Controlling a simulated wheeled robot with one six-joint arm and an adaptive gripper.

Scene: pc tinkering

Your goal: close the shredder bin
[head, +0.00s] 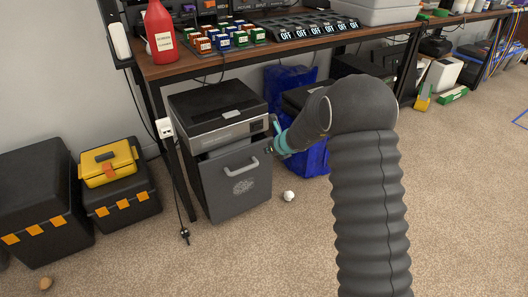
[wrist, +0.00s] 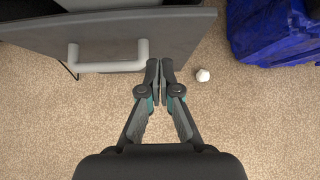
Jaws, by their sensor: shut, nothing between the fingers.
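The shredder (head: 213,112) is a black and grey box under the desk. Its grey bin (head: 230,195) has a pale bar handle (head: 242,167) and a round emblem on the front. The bin front stands out a little from the body, with a dark gap above it. In the wrist view the bin's front panel (wrist: 190,28) and handle (wrist: 108,66) show at the top. My gripper (wrist: 160,66) is shut and empty, just right of the handle's right end; whether it touches the panel I cannot tell. In the head view my gripper (head: 270,149) is at the bin's right side, partly hidden.
A blue bag (head: 313,160) stands right of the shredder, and a small white ball (head: 289,196) lies on the carpet nearby. A desk leg (head: 178,165) and hanging cable are at the left, beside black toolboxes (head: 125,205). Carpet in front is mostly clear.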

